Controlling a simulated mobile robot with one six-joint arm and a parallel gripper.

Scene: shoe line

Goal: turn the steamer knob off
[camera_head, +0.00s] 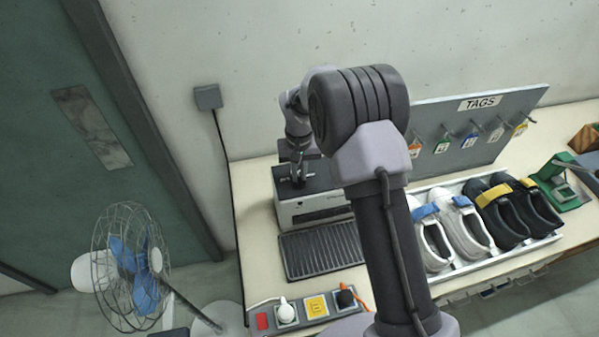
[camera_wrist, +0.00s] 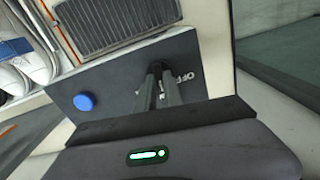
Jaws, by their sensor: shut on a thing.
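The steamer (camera_head: 318,209) is a pale box with a dark top, at the left end of the bench in the head view. In the wrist view its dark top panel (camera_wrist: 115,85) carries a round blue button (camera_wrist: 84,101) and white lettering that reads OFF. My gripper (camera_head: 297,178) points down onto this top. In the wrist view the two fingers of my gripper (camera_wrist: 161,72) are close together beside the lettering, shut on the steamer knob. The knob itself is hidden by the fingers, so its angle cannot be told.
A ribbed dark grate (camera_head: 320,249) lies in front of the steamer. A power strip (camera_head: 318,306) with plugs is at the bench's front edge. Shoes in a white tray (camera_head: 468,269) stand to the right, below a TAGS board (camera_head: 470,140). A fan (camera_head: 135,265) stands left.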

